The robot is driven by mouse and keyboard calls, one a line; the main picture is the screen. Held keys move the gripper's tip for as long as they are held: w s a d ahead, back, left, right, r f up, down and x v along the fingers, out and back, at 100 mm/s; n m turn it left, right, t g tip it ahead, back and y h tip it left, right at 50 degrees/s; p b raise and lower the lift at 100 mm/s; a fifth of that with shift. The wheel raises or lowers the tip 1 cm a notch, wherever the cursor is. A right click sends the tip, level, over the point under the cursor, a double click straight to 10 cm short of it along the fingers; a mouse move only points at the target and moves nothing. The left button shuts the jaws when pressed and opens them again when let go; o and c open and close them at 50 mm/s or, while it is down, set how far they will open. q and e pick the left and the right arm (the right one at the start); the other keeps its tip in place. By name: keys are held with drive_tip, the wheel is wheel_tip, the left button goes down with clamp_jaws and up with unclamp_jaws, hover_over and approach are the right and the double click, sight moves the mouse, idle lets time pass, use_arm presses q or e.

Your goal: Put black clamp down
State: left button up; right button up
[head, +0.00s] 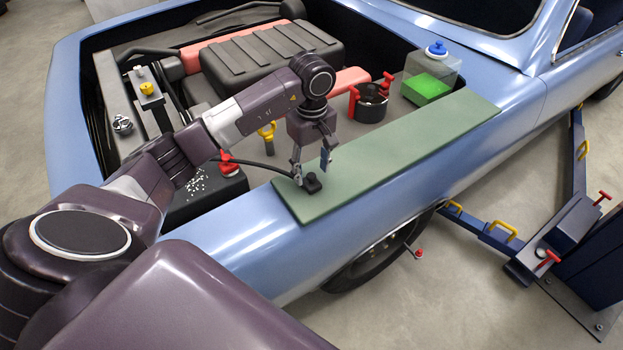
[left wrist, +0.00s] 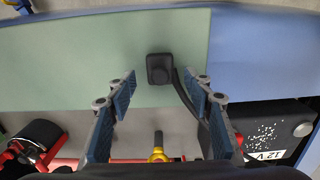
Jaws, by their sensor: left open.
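The black clamp (head: 312,183) is a small dark block resting on the green mat (head: 410,150), near the mat's left end. In the left wrist view the clamp (left wrist: 159,68) lies just beyond the fingertips, with a black cable running from it behind the right-hand finger. My left gripper (head: 311,170) is open over the clamp, fingers pointing down; in the left wrist view the open gripper (left wrist: 160,88) has nothing between its fingers. My right gripper is not in view.
The mat lies along the blue car's fender (head: 240,238). A black battery (head: 205,188) with a red cap is left of it. A pot with red handles (head: 371,102) and a clear tank of green liquid (head: 430,78) stand behind it. The mat's right part is clear.

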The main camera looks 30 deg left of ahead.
sight(311, 176)
use_arm(q)
wheel_tip(311, 176, up, 8)
drive_tip(key=b, duration=0.2)
drive_tip(key=shift+r, duration=0.2)
idle(0.4)
